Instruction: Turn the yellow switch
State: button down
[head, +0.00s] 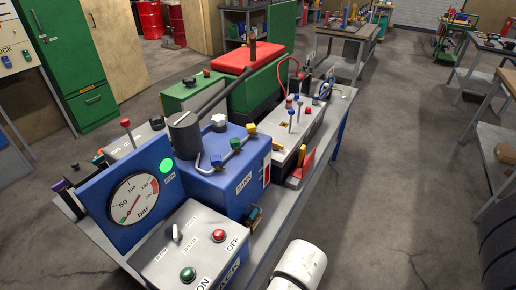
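A small yellow switch (250,128) sits on the top right edge of a blue tank unit (218,183) on the workbench. It is at the end of a row with a green switch (234,143) and a blue switch (216,160). A white rounded part of my arm (300,265) shows at the bottom, right of the bench's front end and well apart from the yellow switch. My gripper's fingers are not in view.
A blue panel with a pressure gauge (133,198) and a grey ON/OFF box (188,250) stand in front of the tank. A grey lever box (292,130) and a red-topped green machine (250,62) stand behind. Open floor (405,170) lies right of the bench.

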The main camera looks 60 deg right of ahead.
aim_at(276, 146)
jog(key=k+l, duration=0.35)
jog(key=l, duration=0.3)
jog(key=k+l, duration=0.2)
jog(key=l+z, duration=0.05)
jog(key=l, duration=0.05)
